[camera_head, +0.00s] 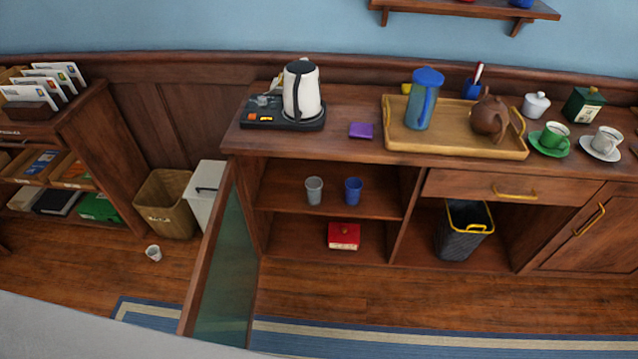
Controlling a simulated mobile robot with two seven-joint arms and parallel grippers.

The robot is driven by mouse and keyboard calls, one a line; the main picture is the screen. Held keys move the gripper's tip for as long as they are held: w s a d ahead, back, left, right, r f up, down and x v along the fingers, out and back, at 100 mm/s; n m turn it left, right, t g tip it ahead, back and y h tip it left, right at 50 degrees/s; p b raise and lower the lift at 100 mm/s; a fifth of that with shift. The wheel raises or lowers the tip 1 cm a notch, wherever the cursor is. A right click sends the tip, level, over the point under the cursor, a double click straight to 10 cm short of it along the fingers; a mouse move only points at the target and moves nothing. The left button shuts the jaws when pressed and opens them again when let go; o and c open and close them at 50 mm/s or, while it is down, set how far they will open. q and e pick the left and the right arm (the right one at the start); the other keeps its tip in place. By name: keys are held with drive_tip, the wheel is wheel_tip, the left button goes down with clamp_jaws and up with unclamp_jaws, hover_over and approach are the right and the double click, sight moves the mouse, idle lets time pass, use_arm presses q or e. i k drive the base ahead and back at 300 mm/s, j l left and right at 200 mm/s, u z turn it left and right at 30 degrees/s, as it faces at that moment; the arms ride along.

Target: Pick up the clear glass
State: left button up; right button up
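A greyish, pale glass (314,191), which looks like the clear glass, stands upright on the upper shelf inside the open cabinet (282,187). A blue glass (353,192) stands to its right on the same shelf, with a gap between them. Neither of my grippers is in view, and nothing is touching the glass. The front of the glass is not blocked by anything.
The cabinet's glass-paned door (226,270) stands open and juts forward on the left. A red box (343,236) sits on the lower shelf. A kettle (301,92) and a wooden tray (400,142) are on the counter (352,108). A small cup (153,253) is on the floor.

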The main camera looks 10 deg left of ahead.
sight(314, 185)
drive_tip(key=i+l, duration=0.1)
drive_tip(key=i, duration=0.3)
drive_tip(key=i+l+u, duration=0.1)
drive_tip(key=i, duration=0.3)
drive_tip(key=i+l+u, duration=0.1)
drive_tip(key=i, duration=0.3)
drive_tip(key=l, duration=0.05)
